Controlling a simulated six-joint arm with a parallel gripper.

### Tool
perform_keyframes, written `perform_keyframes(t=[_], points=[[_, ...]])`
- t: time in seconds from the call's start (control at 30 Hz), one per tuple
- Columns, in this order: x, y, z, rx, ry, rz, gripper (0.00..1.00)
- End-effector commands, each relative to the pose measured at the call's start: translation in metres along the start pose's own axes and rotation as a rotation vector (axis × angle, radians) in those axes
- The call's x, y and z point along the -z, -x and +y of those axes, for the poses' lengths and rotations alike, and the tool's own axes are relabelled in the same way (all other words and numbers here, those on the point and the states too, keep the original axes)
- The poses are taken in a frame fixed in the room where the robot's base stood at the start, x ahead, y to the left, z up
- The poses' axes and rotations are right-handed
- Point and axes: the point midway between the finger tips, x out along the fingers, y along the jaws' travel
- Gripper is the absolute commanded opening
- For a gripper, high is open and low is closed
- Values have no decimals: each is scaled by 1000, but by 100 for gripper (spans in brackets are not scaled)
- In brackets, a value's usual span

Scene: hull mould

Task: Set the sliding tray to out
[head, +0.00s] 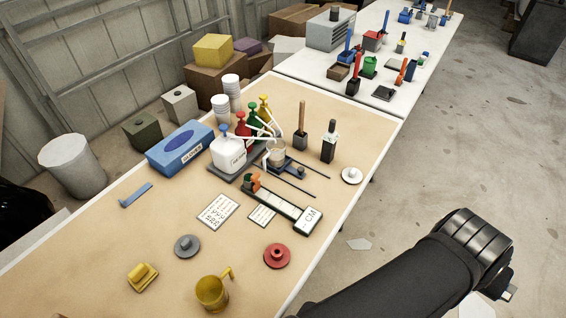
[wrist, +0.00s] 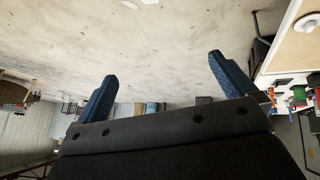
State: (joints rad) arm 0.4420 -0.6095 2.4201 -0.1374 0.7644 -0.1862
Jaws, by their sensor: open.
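The sliding tray (head: 296,175) is a small dark blue plate on two thin dark rails in the head view. It sits at the rails' end beside the pump bottles, and the rails run bare toward the table's right edge. A beige cup (head: 277,154) stands at the tray, partly behind a pump spout. My gripper (wrist: 160,90) shows in the wrist view with two blue fingers wide apart and nothing between them. It is over the floor, away from the tray; in the head view my arm fills the lower right and the fingers are not visible.
Several pump bottles (head: 227,153) crowd the tray's left side. A long green-edged gauge (head: 285,204) lies in front of the rails. A dark block with a handle (head: 328,143) and a white knobbed disc (head: 351,175) stand behind and right.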

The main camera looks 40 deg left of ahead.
Motion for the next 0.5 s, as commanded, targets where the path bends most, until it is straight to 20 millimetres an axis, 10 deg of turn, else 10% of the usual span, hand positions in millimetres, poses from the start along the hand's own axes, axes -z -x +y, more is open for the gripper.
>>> perform_keyframes(t=[0.33, 0.5], points=[[30, -5, 9, 8, -15, 14, 45], [79, -19, 25, 15, -43, 46, 45]])
